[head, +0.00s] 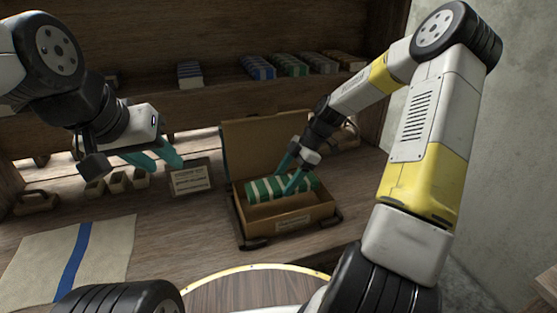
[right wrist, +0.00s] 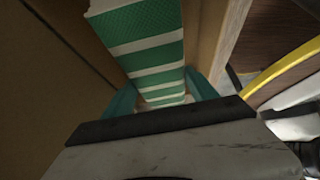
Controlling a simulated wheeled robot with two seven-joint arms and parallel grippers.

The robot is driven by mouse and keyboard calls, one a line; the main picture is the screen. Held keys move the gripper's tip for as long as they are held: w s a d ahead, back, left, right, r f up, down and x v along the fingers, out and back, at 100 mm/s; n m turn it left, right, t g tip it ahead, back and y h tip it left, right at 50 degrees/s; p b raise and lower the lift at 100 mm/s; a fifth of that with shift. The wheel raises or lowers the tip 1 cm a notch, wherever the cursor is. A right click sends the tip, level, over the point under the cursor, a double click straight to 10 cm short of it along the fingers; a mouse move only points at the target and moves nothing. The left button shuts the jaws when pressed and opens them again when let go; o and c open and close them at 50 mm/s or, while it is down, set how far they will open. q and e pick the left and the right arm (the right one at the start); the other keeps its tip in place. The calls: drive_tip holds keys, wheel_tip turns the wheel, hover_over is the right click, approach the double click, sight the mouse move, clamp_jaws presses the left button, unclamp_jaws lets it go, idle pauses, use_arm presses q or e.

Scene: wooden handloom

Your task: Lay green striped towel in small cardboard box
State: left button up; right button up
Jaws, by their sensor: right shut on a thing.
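The green and white striped towel (head: 267,190) is a folded roll lying inside the open small cardboard box (head: 290,222). The box's lid stands up at the back, and a label is on its front wall. My right gripper (head: 291,176) reaches down into the box and is shut on the towel near its right part. In the right wrist view the towel (right wrist: 150,50) runs away between the teal fingers (right wrist: 160,97), with brown cardboard on both sides. Whether the towel rests on the box floor is hidden. My left gripper (head: 158,160) is open and empty, left of the box above the table.
A cream cloth with a blue stripe (head: 75,258) lies flat at the front left. A small sign (head: 191,178) stands left of the box, with small containers (head: 118,182) beyond it. Folded towels (head: 290,65) line the back shelf. A wall is at the right.

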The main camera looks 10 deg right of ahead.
drive_tip(key=shift+f, duration=3.7)
drive_tip(key=o, duration=1.5)
drive_tip(key=v, duration=0.7)
drive_tip(key=shift+d+r, duration=0.25)
drive_tip(key=shift+r, duration=0.05)
drive_tip(key=shift+r, duration=0.1)
